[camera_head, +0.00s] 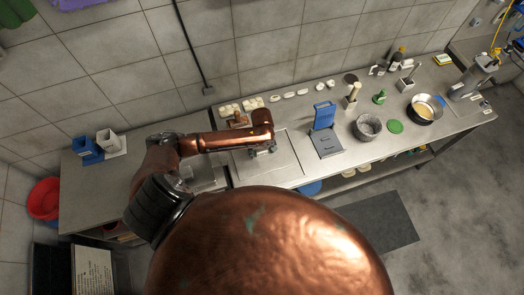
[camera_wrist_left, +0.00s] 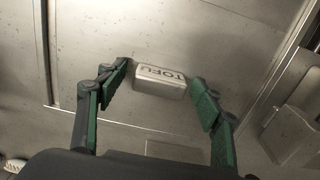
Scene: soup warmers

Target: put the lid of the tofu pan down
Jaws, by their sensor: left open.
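A pale block marked TOFU (camera_wrist_left: 160,78) stands on a flat metal panel (camera_wrist_left: 165,120) in the left wrist view. The panel looks like the tofu pan's lid and seems to lie flat in the counter; in the head view it shows as a square plate (camera_head: 285,168). My left gripper (camera_wrist_left: 162,72) is open, with one finger on each side of the block. A small gap shows by the fingertips; I cannot tell whether either touches. In the head view the left gripper (camera_head: 262,150) is low over the plate. The pan's inside is hidden.
A blue stand (camera_head: 324,117), a grey bowl (camera_head: 368,127), a green disc (camera_head: 395,127) and a pan (camera_head: 425,109) stand to the right. Several pale pieces (camera_head: 250,104) line the back by the wall. Blue and white containers (camera_head: 88,148) stand at the left.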

